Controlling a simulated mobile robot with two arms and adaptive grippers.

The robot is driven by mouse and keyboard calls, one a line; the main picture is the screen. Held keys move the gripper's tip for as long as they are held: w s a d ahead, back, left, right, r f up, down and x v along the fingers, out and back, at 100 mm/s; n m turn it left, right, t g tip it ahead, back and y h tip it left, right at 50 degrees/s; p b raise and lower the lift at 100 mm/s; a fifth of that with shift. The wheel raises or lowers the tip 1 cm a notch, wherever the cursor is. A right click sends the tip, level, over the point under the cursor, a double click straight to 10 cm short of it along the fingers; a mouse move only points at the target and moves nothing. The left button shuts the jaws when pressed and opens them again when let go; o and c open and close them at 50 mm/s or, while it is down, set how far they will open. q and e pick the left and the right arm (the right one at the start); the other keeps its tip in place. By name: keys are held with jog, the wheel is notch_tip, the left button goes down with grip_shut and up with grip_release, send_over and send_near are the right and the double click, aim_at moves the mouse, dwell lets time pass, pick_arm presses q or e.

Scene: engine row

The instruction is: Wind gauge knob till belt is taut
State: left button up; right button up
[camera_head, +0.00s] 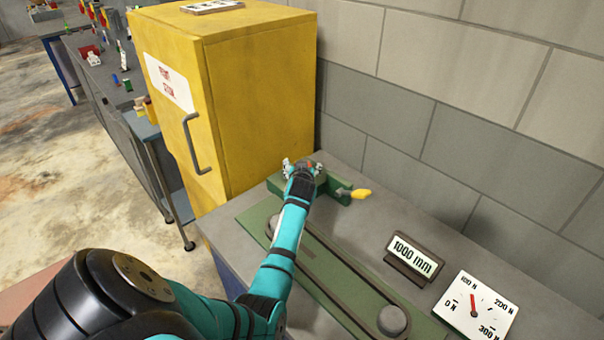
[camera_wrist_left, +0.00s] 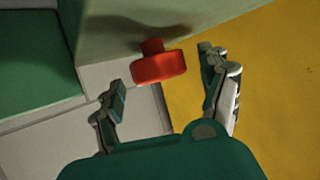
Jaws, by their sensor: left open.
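The red knob (camera_wrist_left: 158,67) sits on a short stem on a pale green-grey block in the left wrist view. My left gripper (camera_wrist_left: 166,80) is open, its fingers on either side of the knob with visible gaps. In the head view the gripper (camera_head: 303,168) is at the far end of the green block (camera_head: 337,190), mostly covering the knob. The dark belt (camera_head: 335,268) runs around two round pulleys on the green plate; the near pulley (camera_head: 392,320) is plain. The dial (camera_head: 476,307) has its red needle near 100 N. My right gripper is out of view.
A yellow cabinet (camera_head: 255,100) stands just beyond and left of the bench (camera_head: 400,240). A grey block wall (camera_head: 450,140) closes the back.

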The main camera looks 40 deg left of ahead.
pick_arm(q)
jog(key=v, duration=1)
jog(key=shift+s+d, duration=0.15)
